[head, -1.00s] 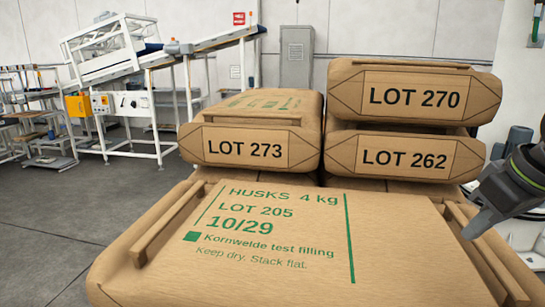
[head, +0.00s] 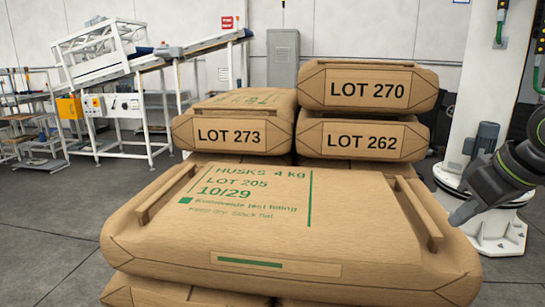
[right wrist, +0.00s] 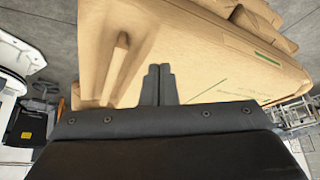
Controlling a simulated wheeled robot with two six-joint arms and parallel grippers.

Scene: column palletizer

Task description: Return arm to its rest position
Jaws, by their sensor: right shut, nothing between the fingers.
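My right gripper (head: 462,214) is at the right edge of the head view, beside the right end of the front sack marked LOT 205 (head: 260,230). In the right wrist view its two dark fingers (right wrist: 158,84) are together, with nothing between them. The front sack (right wrist: 205,60) shows behind the fingers there, with one of its raised handle strips at left. I cannot tell the exact gap between fingertips and sack. My left gripper is in neither view.
Behind the front sack lie sacks LOT 273 (head: 230,136), LOT 262 (head: 362,141) and LOT 270 (head: 368,91). A white machine base (head: 500,232) stands at right. A conveyor (head: 200,50) and grey cabinet (head: 283,58) are at the back. Open floor (head: 60,230) lies at left.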

